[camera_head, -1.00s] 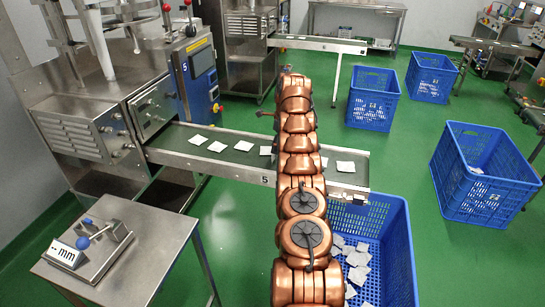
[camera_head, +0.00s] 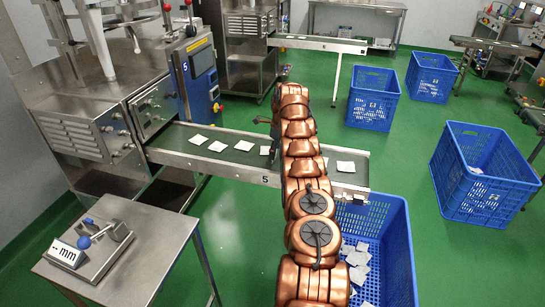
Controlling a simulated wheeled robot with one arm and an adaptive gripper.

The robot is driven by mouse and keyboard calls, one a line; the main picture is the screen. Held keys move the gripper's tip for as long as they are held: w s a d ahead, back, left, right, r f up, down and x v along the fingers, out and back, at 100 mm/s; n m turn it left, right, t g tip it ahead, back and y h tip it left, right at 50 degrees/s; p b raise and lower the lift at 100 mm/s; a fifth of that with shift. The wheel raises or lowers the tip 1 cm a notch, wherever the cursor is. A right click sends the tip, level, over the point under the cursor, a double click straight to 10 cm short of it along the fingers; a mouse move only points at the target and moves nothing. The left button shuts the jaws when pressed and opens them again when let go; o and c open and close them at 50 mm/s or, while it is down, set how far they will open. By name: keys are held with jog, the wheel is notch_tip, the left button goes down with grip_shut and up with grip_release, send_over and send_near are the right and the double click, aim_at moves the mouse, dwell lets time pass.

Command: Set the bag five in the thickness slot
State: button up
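Several white tea bags lie on conveyor five (camera_head: 300,178), among them one at the left (camera_head: 198,139), one in the middle (camera_head: 244,145) and one at the right (camera_head: 345,166). Another bag (camera_head: 266,150) lies right beside my arm, partly covered. I cannot tell which one is meant. My gripper (camera_head: 274,138) shows only as a dark part at the left edge of my copper arm, over the belt close to that bag. Its fingers are mostly hidden. The thickness gauge (camera_head: 108,254), with a "-- mm" display (camera_head: 66,253) and blue-knobbed lever (camera_head: 84,242), stands on the steel table at front left.
The steel table (camera_head: 150,262) has bare room right of the gauge. Packing machine five (camera_head: 85,135) stands behind it. A blue crate (camera_head: 398,255) with bags sits under the belt's right end. More blue crates (camera_head: 484,190) stand at right. Green floor lies between.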

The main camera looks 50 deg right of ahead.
jog(key=shift+c, duration=0.3)
jog(key=shift+w+r, duration=0.1)
jog(key=shift+r, duration=1.1)
jog(key=shift+s+a+r, duration=0.15)
jog(key=shift+s+r, duration=0.1)
jog(key=shift+r, duration=0.35)
jog(key=shift+c, duration=0.6)
jog(key=shift+f, duration=0.1)
jog(key=shift+b, duration=0.3)
jog(key=shift+s+a+b, duration=0.4)
jog(key=shift+s+a, duration=0.35)
jog(key=shift+s, duration=0.2)
jog(key=s+a+r+b, duration=0.1)
jog(key=s+a, duration=0.7)
jog(key=s, duration=0.1)
jog(key=shift+s+a+r, duration=0.3)
jog(key=shift+s+a, duration=0.05)
jog(key=shift+a, duration=0.05)
